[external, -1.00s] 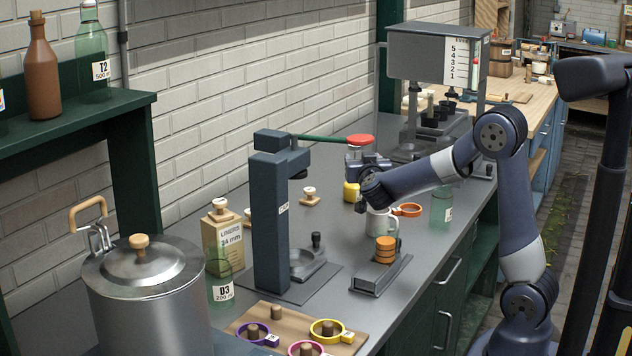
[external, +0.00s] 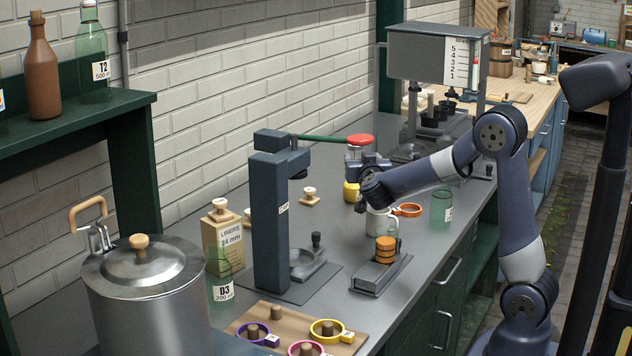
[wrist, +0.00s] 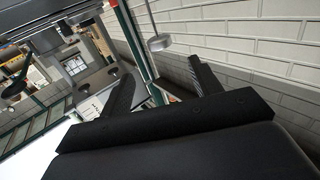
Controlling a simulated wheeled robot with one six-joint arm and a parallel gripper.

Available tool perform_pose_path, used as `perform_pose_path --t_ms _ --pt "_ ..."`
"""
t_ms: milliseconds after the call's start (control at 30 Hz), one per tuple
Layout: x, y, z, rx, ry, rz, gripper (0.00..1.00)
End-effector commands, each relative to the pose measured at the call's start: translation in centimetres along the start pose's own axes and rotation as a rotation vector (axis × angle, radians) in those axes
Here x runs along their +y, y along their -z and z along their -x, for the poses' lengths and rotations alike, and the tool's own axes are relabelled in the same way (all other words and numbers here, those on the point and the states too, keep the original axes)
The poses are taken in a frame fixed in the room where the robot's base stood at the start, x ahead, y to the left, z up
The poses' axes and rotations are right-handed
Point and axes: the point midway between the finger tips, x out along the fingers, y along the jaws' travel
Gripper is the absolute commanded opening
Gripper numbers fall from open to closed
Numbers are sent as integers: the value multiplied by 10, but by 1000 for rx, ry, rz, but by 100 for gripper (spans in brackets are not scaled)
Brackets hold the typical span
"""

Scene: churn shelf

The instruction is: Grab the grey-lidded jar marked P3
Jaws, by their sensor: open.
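I cannot make out a grey-lidded jar or a P3 mark in either view. My gripper (external: 364,160) is above the middle of the grey worktop, just right of the lever press. In the wrist view my gripper (wrist: 162,68) has its two dark fingers spread apart, with nothing held between them. A yellow piece (external: 351,192) shows just below the gripper, partly hidden by the arm.
The dark lever press (external: 270,220) with a green lever stands left of the gripper. A white mug (external: 378,222) and an orange ring (external: 407,210) sit below my arm. A green glass jar (external: 441,206) stands to the right. A brick wall (external: 230,120) closes the back.

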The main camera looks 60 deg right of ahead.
Motion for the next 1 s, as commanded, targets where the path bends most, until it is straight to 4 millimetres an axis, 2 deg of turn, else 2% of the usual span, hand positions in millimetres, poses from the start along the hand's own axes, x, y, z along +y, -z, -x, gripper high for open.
perform_pose_path --t_ms 767,867,1000 --pt "-2 -2 -1 -9 8 6 62" --pt "-12 -9 -7 -51 51 32 62" --pt "-40 -33 -18 -170 188 111 62"
